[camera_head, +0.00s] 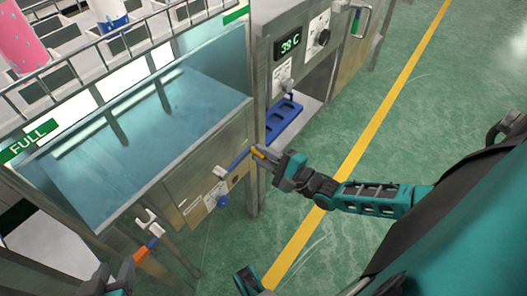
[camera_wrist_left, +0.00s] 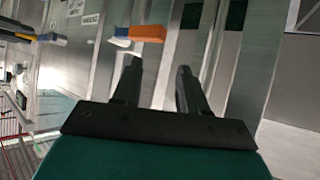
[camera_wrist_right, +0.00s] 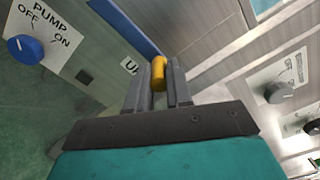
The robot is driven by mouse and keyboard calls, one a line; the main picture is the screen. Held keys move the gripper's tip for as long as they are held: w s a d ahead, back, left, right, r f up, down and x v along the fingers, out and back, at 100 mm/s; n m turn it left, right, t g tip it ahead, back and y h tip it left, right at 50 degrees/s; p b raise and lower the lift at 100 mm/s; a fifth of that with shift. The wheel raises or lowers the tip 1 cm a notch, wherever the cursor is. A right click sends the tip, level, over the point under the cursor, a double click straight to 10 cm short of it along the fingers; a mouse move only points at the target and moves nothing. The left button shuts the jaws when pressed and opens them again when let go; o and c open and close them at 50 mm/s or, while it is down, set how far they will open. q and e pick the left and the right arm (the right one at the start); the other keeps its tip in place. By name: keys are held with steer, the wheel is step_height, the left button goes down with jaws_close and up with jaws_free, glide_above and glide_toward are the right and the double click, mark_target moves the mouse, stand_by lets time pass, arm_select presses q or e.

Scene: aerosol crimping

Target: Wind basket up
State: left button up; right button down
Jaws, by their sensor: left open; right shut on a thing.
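A blue crank arm (camera_head: 238,161) on the front of the water tank ends in a yellow handle (camera_head: 258,153). My right gripper (camera_head: 260,152) is shut on the yellow handle, which stands between its fingers in the right wrist view (camera_wrist_right: 159,74). The crank's hub (camera_head: 220,173) is on the tank's metal front. My left gripper (camera_head: 116,277) is open and empty at the bottom left, near an orange and blue handle (camera_head: 147,249). That handle also shows beyond its fingers in the left wrist view (camera_wrist_left: 140,34). I cannot make out a basket in the water.
The tank (camera_head: 150,108) holds blue water, with a FULL sign (camera_head: 28,143) at its left. A blue pump knob (camera_head: 222,201) is below the crank. A 39 C display (camera_head: 289,43) and a blue tray (camera_head: 284,121) are right of the tank. Green floor is free at right.

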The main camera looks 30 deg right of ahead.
steer(key=shift+s+a+f, duration=0.2)
steer(key=shift+a+f, duration=0.05)
steer(key=c, duration=1.3)
jaws_free()
arm_select(q)
steer(key=shift+a, duration=0.1)
arm_select(e)
steer(key=shift+o, duration=1.3)
steer(key=shift+w+r, duration=0.1)
arm_select(q)
steer(key=shift+r, duration=0.1)
arm_select(e)
steer(key=shift+d, duration=0.15)
steer(key=shift+s+d, duration=0.1)
steer(key=shift+s, duration=0.3)
arm_select(q)
steer(key=shift+a+r+p, duration=0.3)
steer(key=shift+r+p, duration=0.15)
steer(key=shift+p, duration=0.7)
arm_select(e)
steer(key=v, duration=1.2)
arm_select(q)
steer(key=shift+s, duration=0.15)
